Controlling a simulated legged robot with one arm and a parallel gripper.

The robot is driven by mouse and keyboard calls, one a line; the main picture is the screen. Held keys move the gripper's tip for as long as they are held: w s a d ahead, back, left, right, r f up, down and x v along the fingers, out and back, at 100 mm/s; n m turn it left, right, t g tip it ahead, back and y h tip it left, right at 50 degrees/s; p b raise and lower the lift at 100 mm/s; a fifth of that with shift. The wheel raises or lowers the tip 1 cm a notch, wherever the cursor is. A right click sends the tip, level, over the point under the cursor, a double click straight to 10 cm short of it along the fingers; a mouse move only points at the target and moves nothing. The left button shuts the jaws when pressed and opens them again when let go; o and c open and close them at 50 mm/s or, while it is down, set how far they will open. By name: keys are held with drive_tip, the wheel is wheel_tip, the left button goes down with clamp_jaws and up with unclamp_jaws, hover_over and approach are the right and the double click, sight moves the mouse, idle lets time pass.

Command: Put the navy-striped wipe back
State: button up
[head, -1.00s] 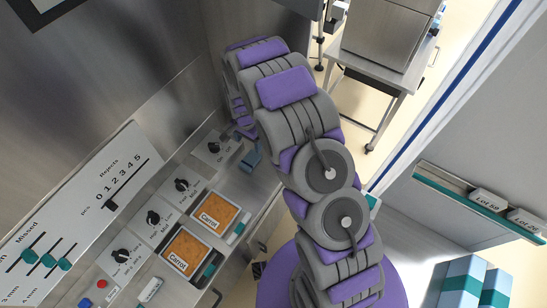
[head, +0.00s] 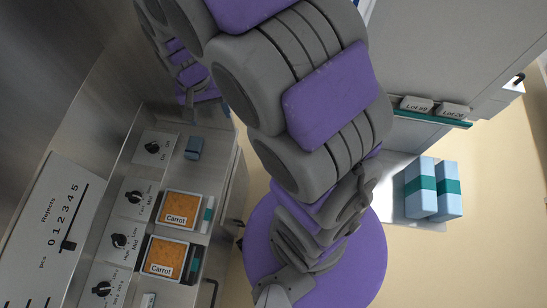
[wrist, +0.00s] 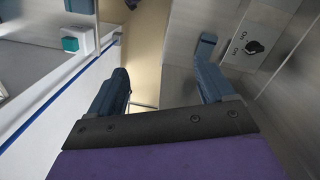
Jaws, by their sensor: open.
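I cannot make out a navy-striped wipe in either view. My gripper (wrist: 163,88) is open, with its two dark blue fingers apart and nothing visible between them. Beyond the fingers are pale floor and steel. A small blue piece (head: 193,148) shows beside the On/Off knob (head: 153,147) in the head view; I cannot tell what it is. The same knob (wrist: 254,47) is right of my gripper in the wrist view. My arm covers much of the head view's middle.
Two carrot trays (head: 183,191) (head: 166,272) sit on the steel machine. Its reject slider panel (head: 62,215) is at left. Two light blue packs with teal bands (head: 421,188) (head: 449,190) stand at right, below a shelf edge (head: 432,118) with lot labels. Floor (head: 430,270) shows at lower right.

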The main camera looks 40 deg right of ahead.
drive_tip(key=s+d+r+n, duration=0.1)
drive_tip(key=s+r, duration=0.1)
drive_tip(key=s, duration=0.5)
drive_tip(key=s+d+r+n, duration=0.1)
drive_tip(key=s+r+n, duration=0.1)
drive_tip(key=s, duration=0.6)
drive_tip(key=s+d+r+n+g, duration=0.1)
drive_tip(key=s+r, duration=0.3)
drive_tip(key=s, duration=0.4)
drive_tip(key=shift+s+d+r+n, duration=0.15)
drive_tip(key=shift+d+r+n, duration=0.05)
drive_tip(key=shift+d+n, duration=0.1)
drive_tip(key=shift+a, duration=0.1)
